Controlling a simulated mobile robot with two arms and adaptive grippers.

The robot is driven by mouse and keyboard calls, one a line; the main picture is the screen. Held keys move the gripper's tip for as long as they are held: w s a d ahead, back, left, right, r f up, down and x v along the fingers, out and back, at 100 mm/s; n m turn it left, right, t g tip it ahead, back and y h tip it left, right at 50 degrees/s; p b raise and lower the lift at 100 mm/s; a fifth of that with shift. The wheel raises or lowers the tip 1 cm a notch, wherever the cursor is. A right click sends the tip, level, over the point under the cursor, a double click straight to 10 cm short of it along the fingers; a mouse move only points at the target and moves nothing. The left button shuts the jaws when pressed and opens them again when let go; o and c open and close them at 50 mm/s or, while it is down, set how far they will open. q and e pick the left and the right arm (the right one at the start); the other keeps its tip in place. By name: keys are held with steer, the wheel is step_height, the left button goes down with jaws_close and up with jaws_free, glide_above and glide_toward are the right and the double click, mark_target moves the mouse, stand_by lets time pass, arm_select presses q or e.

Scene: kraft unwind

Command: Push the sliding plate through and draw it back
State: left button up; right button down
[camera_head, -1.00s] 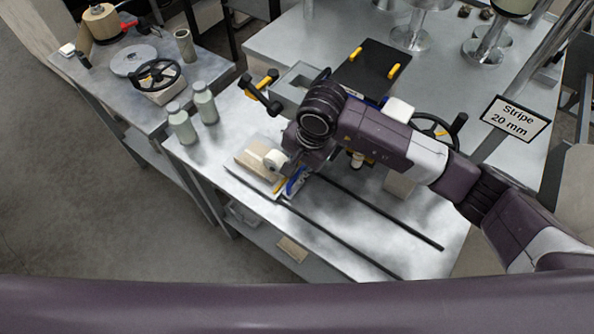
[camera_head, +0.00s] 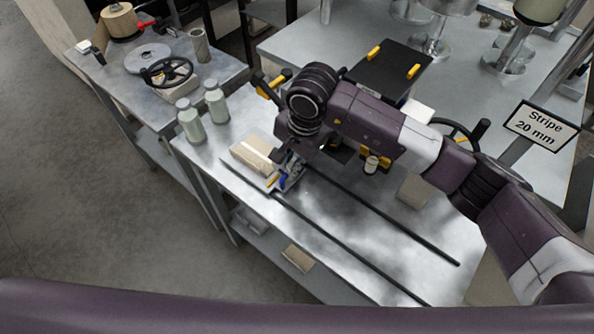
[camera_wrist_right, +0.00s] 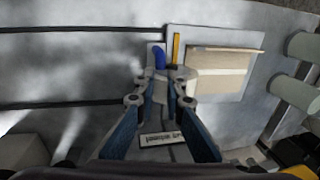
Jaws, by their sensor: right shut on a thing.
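The sliding plate (camera_head: 270,187) is a pale flat plate at the left end of two dark rails, with a cream block (camera_head: 251,153) on it. In the right wrist view the plate (camera_wrist_right: 233,35) lies just right of the fingertips, with the cream block (camera_wrist_right: 222,62) and a yellow strip (camera_wrist_right: 176,50). My right gripper (camera_head: 284,172) is low at the plate's near right edge. In the wrist view its fingers (camera_wrist_right: 160,82) are closed together on a small blue piece (camera_wrist_right: 159,57), apparently a handle at the plate's edge. My left gripper is out of view.
Dark rails (camera_head: 385,218) run along the bench to the right. Two pale bottles (camera_head: 216,103) stand left of the plate. A black-topped unit with yellow handles (camera_head: 388,70) and a handwheel (camera_head: 452,133) are behind my right arm. The front bench (camera_head: 330,235) is mostly clear.

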steer(key=shift+w+a+r, duration=0.1)
steer(key=shift+w+a, duration=0.05)
steer(key=c, duration=2)
jaws_free()
steer(key=shift+a, duration=0.15)
steer(key=r, duration=0.4)
steer(key=s+d+r, duration=0.1)
steer(key=r, duration=0.2)
steer(key=d+r, duration=0.1)
steer(key=r, duration=0.3)
steer(key=shift+s+r, duration=0.15)
steer(key=shift+r, duration=0.15)
